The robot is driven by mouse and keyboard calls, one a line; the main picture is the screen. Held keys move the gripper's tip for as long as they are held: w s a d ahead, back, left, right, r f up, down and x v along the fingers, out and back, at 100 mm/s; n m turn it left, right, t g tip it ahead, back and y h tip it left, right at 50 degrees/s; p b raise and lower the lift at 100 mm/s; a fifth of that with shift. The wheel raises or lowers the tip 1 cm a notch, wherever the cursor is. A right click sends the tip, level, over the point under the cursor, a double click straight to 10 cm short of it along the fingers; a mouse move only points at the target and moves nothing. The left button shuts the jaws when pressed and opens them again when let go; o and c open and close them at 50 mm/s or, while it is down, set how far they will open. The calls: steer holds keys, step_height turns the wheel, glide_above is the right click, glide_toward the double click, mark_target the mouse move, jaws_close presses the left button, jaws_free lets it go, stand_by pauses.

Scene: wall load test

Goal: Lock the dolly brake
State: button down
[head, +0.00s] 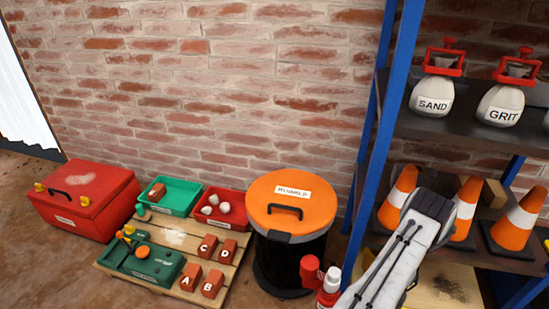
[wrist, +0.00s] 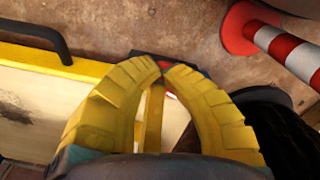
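In the wrist view, the dolly seems to be the low pale deck with a yellow edge (wrist: 35,58) at the left. My gripper (wrist: 163,69) has two curved yellow fingers pointing away from the camera, with their tips together. A small dark part (wrist: 143,58) with red and blue bits lies right behind the tips and is mostly hidden. I cannot tell whether it is the brake or whether the tips touch it. A narrow yellow bar (wrist: 153,115) shows between the fingers. In the head view, my arm crosses the lower right, and my gripper is out of sight.
A black handle (wrist: 38,38) rises at the wrist view's left. A red-and-white post (wrist: 285,52) and a dark round thing (wrist: 280,125) are at the right. In the head view, an orange-lidded bin (head: 287,205) stands beside blue-framed shelves (head: 378,110); a pallet (head: 170,235) is left.

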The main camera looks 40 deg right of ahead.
steer(key=shift+f, duration=1.75)
steer(key=shift+w+d, duration=0.3)
steer(key=shift+w, duration=0.1)
steer(key=shift+s+a, duration=0.25)
steer(key=shift+s, duration=0.1)
steer(key=shift+r, duration=0.15)
step_height(320, 180, up, 6)
steer(key=p, duration=0.4)
steer(key=shift+p, duration=0.3)
